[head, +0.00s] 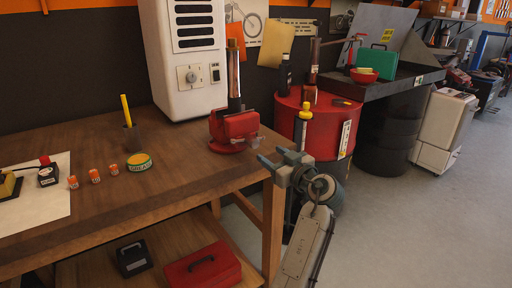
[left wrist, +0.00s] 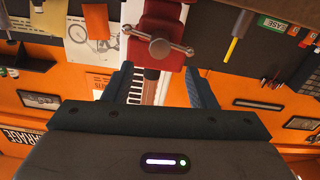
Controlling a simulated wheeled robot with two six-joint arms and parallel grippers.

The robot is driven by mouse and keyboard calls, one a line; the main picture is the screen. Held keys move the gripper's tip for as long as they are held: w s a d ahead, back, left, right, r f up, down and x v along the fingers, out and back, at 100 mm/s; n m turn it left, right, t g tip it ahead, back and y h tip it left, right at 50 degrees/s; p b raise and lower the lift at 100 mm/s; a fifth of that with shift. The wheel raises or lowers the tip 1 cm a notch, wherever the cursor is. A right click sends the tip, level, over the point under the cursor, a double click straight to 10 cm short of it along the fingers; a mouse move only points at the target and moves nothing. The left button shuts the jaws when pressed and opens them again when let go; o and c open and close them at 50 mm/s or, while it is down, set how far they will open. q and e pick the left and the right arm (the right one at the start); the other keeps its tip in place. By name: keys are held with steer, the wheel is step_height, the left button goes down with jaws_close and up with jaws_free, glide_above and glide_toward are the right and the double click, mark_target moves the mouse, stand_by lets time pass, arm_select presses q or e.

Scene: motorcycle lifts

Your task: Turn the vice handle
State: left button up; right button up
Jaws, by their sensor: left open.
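The red vice (head: 235,126) sits at the right front corner of the wooden workbench, with a dark upright piece in its jaws. Its handle is a thin metal crossbar with a round hub (left wrist: 159,47), seen end-on in the left wrist view. The bar lies slightly tilted across the front of the red body. My left gripper (head: 272,162) is just off the bench edge, in front of the vice and to its right in the head view. In the left wrist view its fingers (left wrist: 164,76) are spread, with the handle beyond them and nothing held. My right gripper is not in view.
The workbench (head: 185,187) holds a grease tin (head: 139,162) and small orange-labelled containers left of the vice. A white machine (head: 190,50) stands behind. Grey floor (head: 400,230) is clear at right.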

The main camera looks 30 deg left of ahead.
mark_target(256, 145)
arm_select(q)
steer(key=p+x, duration=0.1)
steer(key=x, duration=0.6)
steer(key=shift+a+r+p, duration=0.1)
steer(key=shift+a+p, duration=0.1)
steer(key=shift+p, duration=0.2)
steer(key=shift+x, duration=0.75)
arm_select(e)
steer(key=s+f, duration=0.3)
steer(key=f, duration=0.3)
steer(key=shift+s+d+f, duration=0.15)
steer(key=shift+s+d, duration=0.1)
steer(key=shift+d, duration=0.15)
arm_select(q)
steer(key=shift+w, duration=0.1)
steer(key=shift+c, duration=0.4)
steer(key=c, duration=0.9)
steer(key=shift+m, duration=0.4)
